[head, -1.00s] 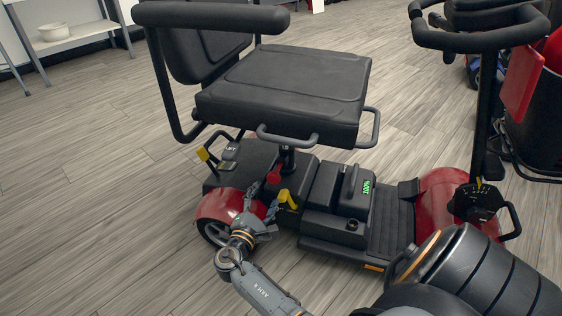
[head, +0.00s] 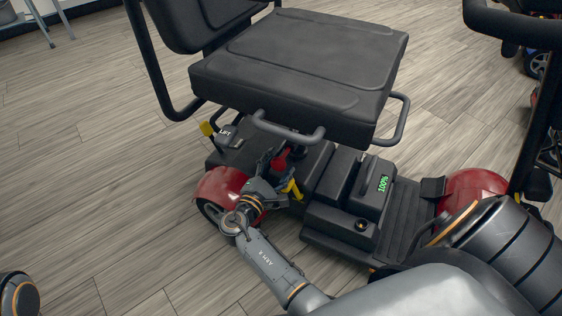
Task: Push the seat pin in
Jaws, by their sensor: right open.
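The scooter's black seat (head: 300,65) stands over its rear body on a post mostly hidden under it. A red knob (head: 281,161), which looks like the seat pin, sits below the seat's front edge. My right gripper (head: 271,165) is open, just left of the red knob and overlapping it in view. I cannot tell whether it touches. A yellow lever (head: 293,189) is right below the knob. The pin's shaft and how deep it sits are hidden. My left gripper is not in view.
A grab handle (head: 288,132) hangs from the seat edge above my gripper. The red rear fender (head: 221,187) is beside my wrist. A black battery box (head: 352,187) reading 100% is to the right. A yellow-tipped LIFT lever (head: 208,129) is behind.

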